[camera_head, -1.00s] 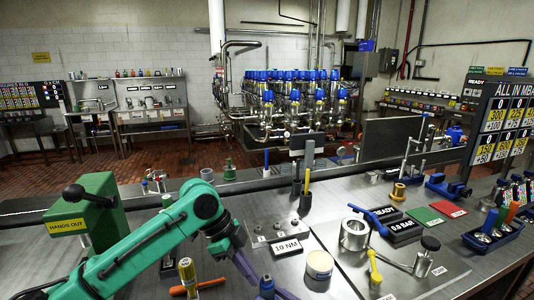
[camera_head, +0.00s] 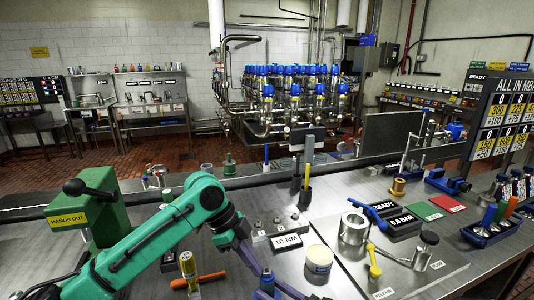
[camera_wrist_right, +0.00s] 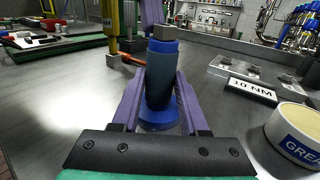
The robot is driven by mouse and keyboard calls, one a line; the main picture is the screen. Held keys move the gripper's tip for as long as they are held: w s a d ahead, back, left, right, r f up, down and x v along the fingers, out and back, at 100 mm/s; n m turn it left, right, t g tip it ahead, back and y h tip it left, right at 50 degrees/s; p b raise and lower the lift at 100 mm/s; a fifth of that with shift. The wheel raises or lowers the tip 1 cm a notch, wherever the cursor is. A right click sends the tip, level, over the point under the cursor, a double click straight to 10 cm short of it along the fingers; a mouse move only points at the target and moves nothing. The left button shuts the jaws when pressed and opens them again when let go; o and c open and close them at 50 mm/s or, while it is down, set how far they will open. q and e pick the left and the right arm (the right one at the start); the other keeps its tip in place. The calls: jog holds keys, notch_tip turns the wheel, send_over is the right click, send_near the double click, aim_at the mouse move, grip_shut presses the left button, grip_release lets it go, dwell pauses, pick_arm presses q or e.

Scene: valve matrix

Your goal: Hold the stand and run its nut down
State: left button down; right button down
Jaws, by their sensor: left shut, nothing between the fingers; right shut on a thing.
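The stand (camera_wrist_right: 161,85) is a blue upright cylinder with a wider blue foot, capped by a grey metal block (camera_wrist_right: 165,33) that looks like its nut. My right gripper (camera_wrist_right: 158,105) is shut around the stand's body, one purple finger on each side. In the head view the stand's top (camera_head: 267,279) shows at the bottom edge, its lower part cut off. My left gripper (camera_head: 256,262) on the teal arm is shut and empty, its fingertips close to the top of the stand. In the wrist view a purple finger (camera_wrist_right: 152,14) hangs just behind the nut; whether they touch is unclear.
A 10 NM label (camera_head: 286,242) lies before a plate with studs, and a grease tub (camera_head: 319,259) stands right of the stand. A yellow-handled tool (camera_head: 188,264) and an orange tool (camera_head: 200,279) are left. A metal ring fixture (camera_head: 354,228) is further right.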

pick_arm(q)
jog(key=shift+w+d, duration=0.25)
jog(key=shift+w, duration=0.25)
pick_arm(e)
jog(key=shift+a, duration=0.1)
pick_arm(q)
jog(key=shift+w+a, duration=0.1)
jog(key=shift+w, duration=0.05)
notch_tip(320, 180, up, 6)
jog(key=shift+a, duration=0.3)
dwell(0.4)
